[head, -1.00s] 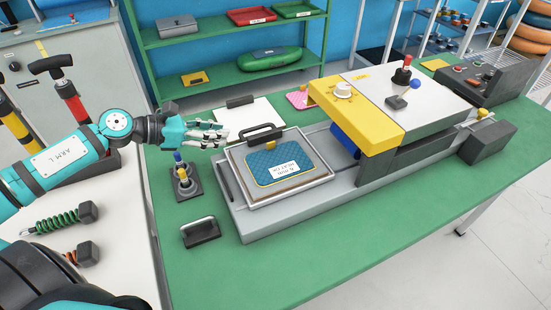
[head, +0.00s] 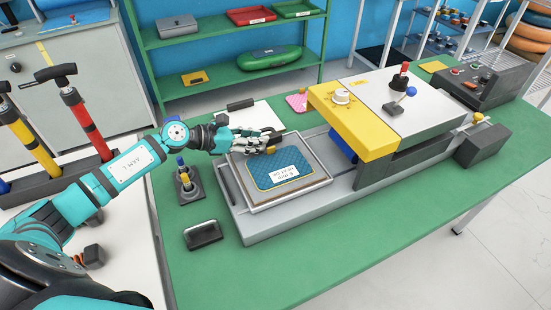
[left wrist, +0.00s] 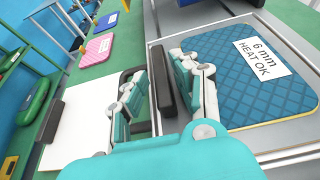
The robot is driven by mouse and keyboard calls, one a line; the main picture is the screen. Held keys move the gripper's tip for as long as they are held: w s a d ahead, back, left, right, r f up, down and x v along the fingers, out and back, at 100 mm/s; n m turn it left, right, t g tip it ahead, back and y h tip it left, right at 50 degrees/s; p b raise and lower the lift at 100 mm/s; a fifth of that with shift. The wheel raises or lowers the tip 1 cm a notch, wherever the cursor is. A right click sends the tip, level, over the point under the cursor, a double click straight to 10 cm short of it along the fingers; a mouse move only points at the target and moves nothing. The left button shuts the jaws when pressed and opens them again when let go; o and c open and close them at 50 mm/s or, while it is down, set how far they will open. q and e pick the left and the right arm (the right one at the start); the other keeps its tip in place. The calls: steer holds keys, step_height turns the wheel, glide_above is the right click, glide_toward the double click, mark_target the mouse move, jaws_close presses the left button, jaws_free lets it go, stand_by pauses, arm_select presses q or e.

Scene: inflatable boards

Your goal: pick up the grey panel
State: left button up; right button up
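A flat grey square panel (head: 305,199) with a pale rim lies on the left end of the long grey bench machine. A blue quilted pad (head: 282,170) with a white label lies on it; the left wrist view shows the pad (left wrist: 262,95) reading "6 mm HEAT OK". A black handle (left wrist: 160,80) stands at the panel's far edge. My left gripper (head: 262,140) is over that edge and hides most of the handle in the head view. In the left wrist view its fingers (left wrist: 165,90) are spread on either side of the handle's bar, with a gap visible. My right gripper is out of view.
A yellow and white press head (head: 385,110) stands right of the panel. A small lever box (head: 187,184) and a black-handled block (head: 202,234) stand at its left. A white sheet (head: 262,116) lies behind. The green table front (head: 350,255) is clear.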

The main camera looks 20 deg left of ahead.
arm_select(q)
steer(key=shift+w+d+f, duration=0.2)
steer(key=shift+w+d, duration=0.25)
steer(key=shift+s, duration=0.1)
jaws_close()
steer(key=shift+r, duration=0.1)
